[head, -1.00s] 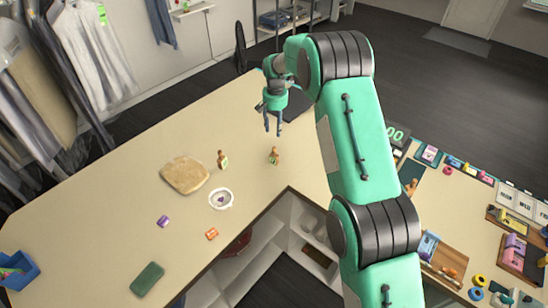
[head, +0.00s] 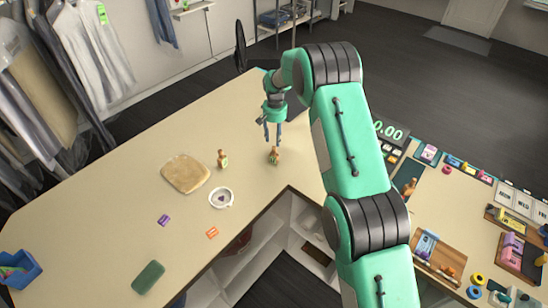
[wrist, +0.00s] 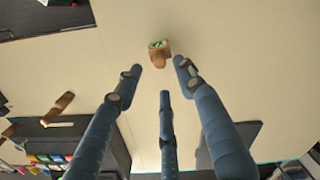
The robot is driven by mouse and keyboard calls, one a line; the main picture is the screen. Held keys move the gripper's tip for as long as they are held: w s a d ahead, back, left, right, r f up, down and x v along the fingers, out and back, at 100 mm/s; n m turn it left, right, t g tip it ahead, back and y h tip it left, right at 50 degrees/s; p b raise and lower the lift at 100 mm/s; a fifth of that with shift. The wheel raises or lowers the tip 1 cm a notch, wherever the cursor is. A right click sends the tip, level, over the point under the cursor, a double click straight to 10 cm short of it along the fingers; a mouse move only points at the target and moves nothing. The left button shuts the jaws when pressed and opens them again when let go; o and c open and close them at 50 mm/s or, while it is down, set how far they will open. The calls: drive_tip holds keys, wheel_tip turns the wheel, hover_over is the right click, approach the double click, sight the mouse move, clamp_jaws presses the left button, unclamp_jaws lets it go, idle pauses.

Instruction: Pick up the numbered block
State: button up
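A small purple piece (head: 163,220) and a small orange piece (head: 212,232) lie apart on the light table, each with pale marks too small to read. I cannot tell which is the numbered block. My gripper (head: 273,139) points down, far to the upper right of both, just above a small brown bottle-like item with a green label (head: 274,156). In the wrist view this item (wrist: 159,54) lies just beyond the spread fingertips of my gripper (wrist: 160,78). The fingers are open, with nothing between them.
Another small bottle (head: 222,159), a tan pad (head: 185,173), a white dish (head: 221,198) with a purple mark, a green slab (head: 148,277) and a blue bin (head: 18,268) are on the table (head: 110,200). A cluttered counter stands at right. The table's far left is largely clear.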

sight(274, 147)
drive_tip(key=shift+f, duration=1.1)
drive_tip(key=shift+s+a+f+p, duration=0.1)
drive_tip(key=shift+f+p, duration=0.3)
drive_tip(key=shift+f, duration=0.9)
drive_tip(key=shift+a+f+p, duration=0.1)
drive_tip(key=shift+f+p, duration=0.3)
drive_tip(key=shift+f, duration=0.9)
drive_tip(key=shift+c, duration=0.3)
clamp_jaws()
